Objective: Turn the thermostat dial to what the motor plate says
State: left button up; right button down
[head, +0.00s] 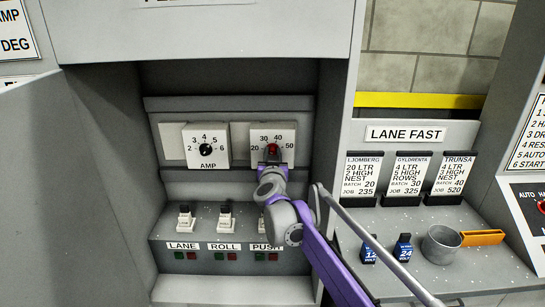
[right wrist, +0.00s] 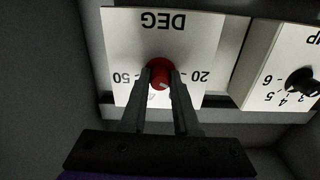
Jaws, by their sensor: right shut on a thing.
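The red thermostat dial (head: 273,149) sits on a white panel marked 20, 30, 40, 50 inside the grey cabinet. My right gripper (head: 272,160) is shut on it. In the right wrist view, upside down, the two fingers flank the red dial (right wrist: 160,68) above the label DEG. Its white mark points toward the 30–40 side; the exact setting is unclear because the fingers cover part of the scale. A white plate (head: 16,32) at the upper left shows AMP and DEG; its figures are cut off. My left gripper is not in view.
The AMP dial (head: 207,149) is just left of the thermostat. Switches labelled LANE, ROLL and PUSH (head: 226,217) stand below, close to my right arm. On the right shelf are job cards (head: 428,178), blue blocks (head: 403,247) and a pan with an orange handle (head: 441,244).

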jog(key=shift+n, duration=1.2)
jog(key=shift+b, duration=0.3)
jog(key=c, duration=0.6)
grip_release()
jog(key=shift+c, duration=0.2)
jog(key=shift+s, duration=0.1)
jog(key=s, duration=1)
jog(key=shift+s+b, duration=0.35)
jog(key=shift+b, duration=0.05)
